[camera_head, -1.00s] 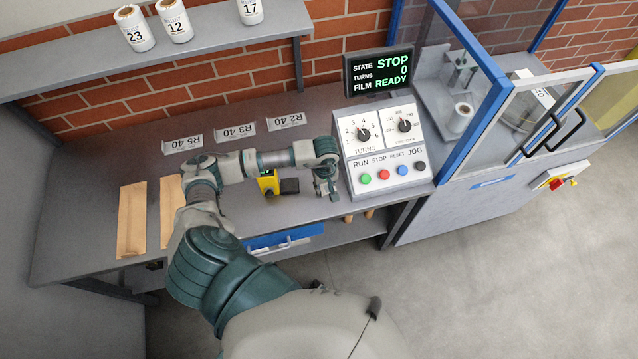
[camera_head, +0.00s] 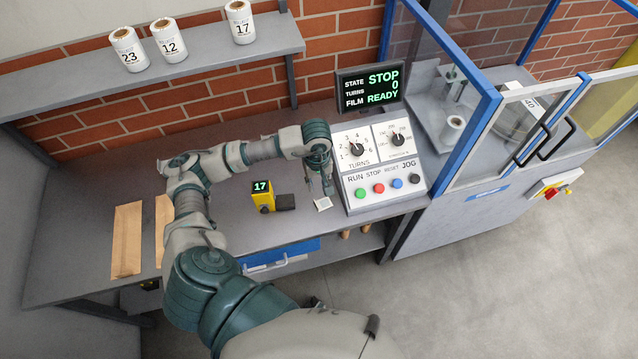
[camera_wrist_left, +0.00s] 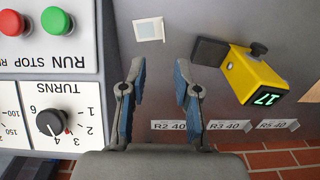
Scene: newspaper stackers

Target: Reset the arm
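My left arm reaches in from the lower left over the grey bench (camera_head: 90,210). My left gripper (camera_head: 325,185) hangs fingers down just left of the control panel (camera_head: 382,168). In the left wrist view the two fingers of the gripper (camera_wrist_left: 160,66) stand apart with nothing between them. A small white square (camera_head: 323,203) lies flat on the bench near the fingertips; it also shows beyond them in the left wrist view (camera_wrist_left: 148,30). My right gripper is not in view.
A yellow device (camera_head: 263,197) reading 17 stands left of the gripper. The screen (camera_head: 370,84) reads STOP, 0, READY. Brown paper strips (camera_head: 127,240) lie at the bench's left. White rolls (camera_head: 170,38) stand on the shelf above. A blue-framed glass guard (camera_head: 460,140) bounds the right.

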